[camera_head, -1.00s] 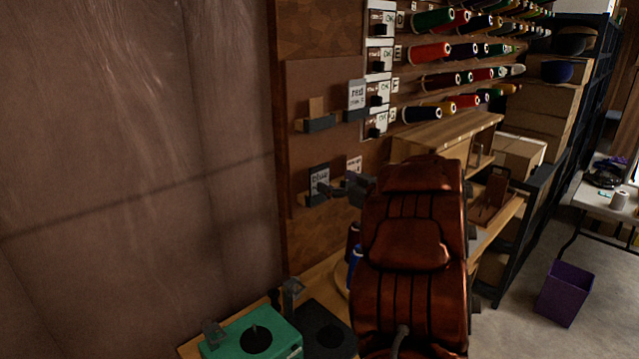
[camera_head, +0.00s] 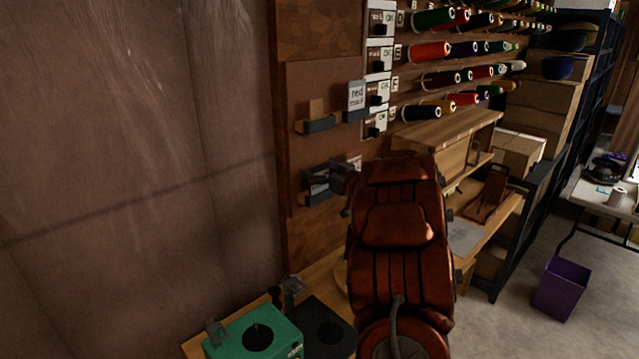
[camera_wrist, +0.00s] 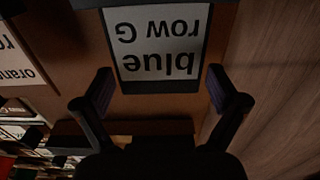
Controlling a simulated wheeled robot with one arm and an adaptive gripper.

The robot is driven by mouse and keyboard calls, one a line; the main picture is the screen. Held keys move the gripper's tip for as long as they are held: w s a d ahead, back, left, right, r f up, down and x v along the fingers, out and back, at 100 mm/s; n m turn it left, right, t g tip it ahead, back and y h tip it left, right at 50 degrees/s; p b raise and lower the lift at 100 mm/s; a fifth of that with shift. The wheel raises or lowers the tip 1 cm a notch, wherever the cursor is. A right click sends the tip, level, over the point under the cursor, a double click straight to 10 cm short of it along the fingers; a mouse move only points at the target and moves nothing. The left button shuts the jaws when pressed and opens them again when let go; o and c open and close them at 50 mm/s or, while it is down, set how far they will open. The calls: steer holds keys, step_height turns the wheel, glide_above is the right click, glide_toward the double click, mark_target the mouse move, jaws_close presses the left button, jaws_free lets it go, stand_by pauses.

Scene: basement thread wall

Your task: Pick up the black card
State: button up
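A dark-edged card with a white face reading "blue row G" (camera_wrist: 155,42) fills the top middle of the wrist view, upside down there. Its lower black edge lies near and between my gripper's fingertips (camera_wrist: 160,88). The gripper is open, one finger to each side, and I see no clear contact. In the head view my gripper (camera_head: 338,178) is at the lower holder (camera_head: 322,199) on the wall board and covers most of the card. I see no other black card.
A "red" card (camera_head: 356,94) stands in a holder above. An "orange" card (camera_wrist: 14,62) is left in the wrist view. Thread spools (camera_head: 430,51) line the wall at right. A green box (camera_head: 255,338) and a dark box (camera_head: 325,328) sit below on the bench.

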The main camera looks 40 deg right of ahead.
steer(key=c, duration=0.6)
steer(key=shift+r+b, duration=0.5)
steer(key=shift+r, duration=0.9)
steer(key=shift+s+r, duration=0.15)
steer(key=shift+r, duration=0.15)
steer(key=s+a+b, duration=0.1)
steer(key=s, duration=0.4)
steer(key=s+a+r+b, duration=0.1)
steer(key=s+a, duration=0.1)
steer(key=s, duration=0.3)
steer(key=s+a+b, duration=0.1)
steer(key=s+a, duration=0.1)
steer(key=s, duration=0.3)
steer(key=shift+a+r, duration=0.15)
steer(key=shift+r, duration=0.15)
